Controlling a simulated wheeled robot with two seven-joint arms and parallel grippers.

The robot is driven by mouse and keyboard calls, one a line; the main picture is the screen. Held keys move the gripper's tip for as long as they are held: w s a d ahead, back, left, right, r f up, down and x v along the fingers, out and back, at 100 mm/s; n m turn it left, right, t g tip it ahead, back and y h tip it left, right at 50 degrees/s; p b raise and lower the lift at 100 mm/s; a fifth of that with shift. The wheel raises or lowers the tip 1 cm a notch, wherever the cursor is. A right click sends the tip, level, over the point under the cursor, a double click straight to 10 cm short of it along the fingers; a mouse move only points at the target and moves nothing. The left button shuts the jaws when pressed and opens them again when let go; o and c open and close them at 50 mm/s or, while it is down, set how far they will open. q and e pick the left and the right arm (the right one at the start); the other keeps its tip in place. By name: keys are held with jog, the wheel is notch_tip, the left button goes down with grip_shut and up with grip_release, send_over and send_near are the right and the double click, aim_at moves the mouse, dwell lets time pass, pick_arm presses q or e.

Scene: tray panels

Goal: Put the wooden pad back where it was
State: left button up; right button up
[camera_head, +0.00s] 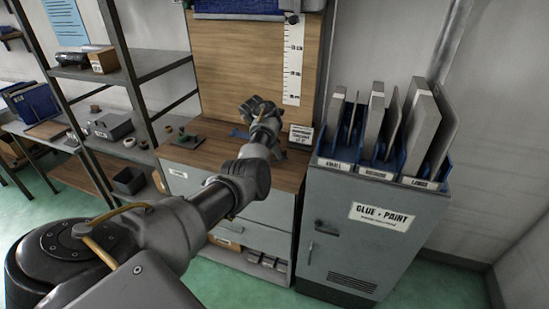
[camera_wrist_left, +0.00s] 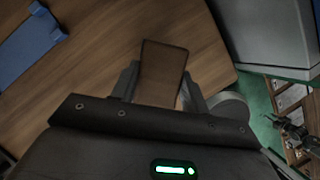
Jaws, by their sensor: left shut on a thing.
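The wooden pad (camera_wrist_left: 162,68) is a brown rectangular block in the left wrist view. My left gripper (camera_wrist_left: 159,86) is shut on it, with one finger on each side, and the wooden bench top shows behind it. Whether the pad touches the bench top, I cannot tell. In the head view my left arm reaches from the lower left to above the wooden bench (camera_head: 215,150); its wrist hides the fingers and the pad there. My right gripper does not show clearly in either view.
A blue flat piece (camera_wrist_left: 28,48) lies on the bench. A small sign (camera_head: 301,134) stands at its back right. The grey glue and paint cabinet (camera_head: 352,240), with upright panels in blue holders on top, adjoins the bench. Shelves (camera_head: 150,65) with boxes are at left.

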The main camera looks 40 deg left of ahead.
pick_arm(q)
jog(key=f, duration=0.3)
jog(key=shift+w+f, duration=0.25)
jog(key=shift+s, duration=0.1)
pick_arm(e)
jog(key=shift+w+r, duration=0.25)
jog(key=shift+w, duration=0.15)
pick_arm(q)
jog(key=o, duration=0.9)
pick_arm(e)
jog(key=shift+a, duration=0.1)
pick_arm(q)
jog(key=shift+s+a+r+p, duration=0.15)
jog(key=shift+r+p, duration=0.15)
jog(key=shift+r, duration=0.2)
jog(key=v, duration=0.9)
jog(key=shift+r+p, duration=0.15)
jog(key=shift+p, duration=0.2)
jog(key=shift+v, duration=0.8)
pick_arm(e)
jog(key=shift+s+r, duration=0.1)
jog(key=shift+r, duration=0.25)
